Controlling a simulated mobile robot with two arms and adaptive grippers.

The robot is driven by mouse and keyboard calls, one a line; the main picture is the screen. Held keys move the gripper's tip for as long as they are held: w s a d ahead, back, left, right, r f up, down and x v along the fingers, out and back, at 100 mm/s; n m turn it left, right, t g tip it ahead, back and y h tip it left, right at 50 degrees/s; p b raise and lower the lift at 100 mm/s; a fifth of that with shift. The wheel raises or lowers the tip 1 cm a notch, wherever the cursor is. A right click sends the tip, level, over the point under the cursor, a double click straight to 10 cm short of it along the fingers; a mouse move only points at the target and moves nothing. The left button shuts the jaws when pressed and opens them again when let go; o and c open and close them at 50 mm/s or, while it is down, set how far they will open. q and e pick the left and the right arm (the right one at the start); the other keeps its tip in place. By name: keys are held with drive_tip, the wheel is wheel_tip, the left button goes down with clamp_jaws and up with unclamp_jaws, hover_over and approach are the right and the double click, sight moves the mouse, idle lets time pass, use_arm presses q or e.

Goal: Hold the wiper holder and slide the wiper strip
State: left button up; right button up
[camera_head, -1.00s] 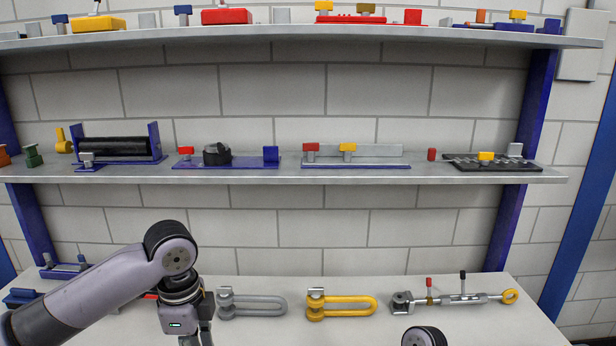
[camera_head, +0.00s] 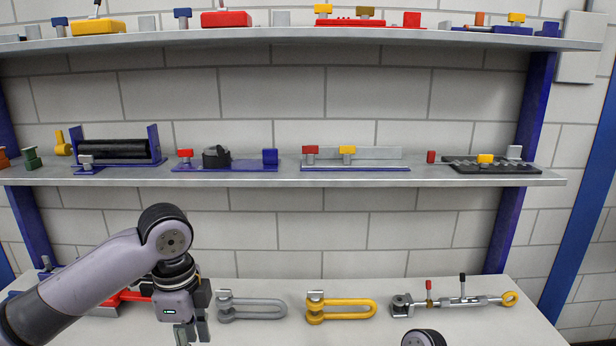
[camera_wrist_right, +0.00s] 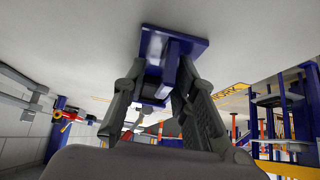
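My left gripper (camera_head: 192,333) points down over the front of the bench, left of the grey shackle-like part. Its two fingers look apart, with nothing seen between them. In the right wrist view, a blue part (camera_wrist_right: 173,45) with a flat plate and a post stands between the fingertips of my right gripper (camera_wrist_right: 160,82). Whether the fingers press on it is unclear. The right gripper is outside the head view. A long blue and grey part (camera_head: 380,157) with red and yellow knobs lies on the middle shelf. I cannot tell which part is the wiper holder or strip.
On the bench (camera_head: 400,332) are a grey loop part (camera_head: 255,308), a yellow loop part (camera_head: 345,309) and a turnbuckle-like rod (camera_head: 465,301). A red part (camera_head: 128,297) sits partly behind my left arm. Shelves with various parts are above.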

drive_tip(key=shift+o, duration=0.4)
drive_tip(key=d+r+p, duration=0.3)
drive_tip(key=r, duration=0.6)
drive_tip(key=d+r+p, duration=0.4)
drive_tip(key=r, duration=0.4)
drive_tip(key=shift+w+r, duration=0.15)
drive_tip(key=shift+r, duration=0.2)
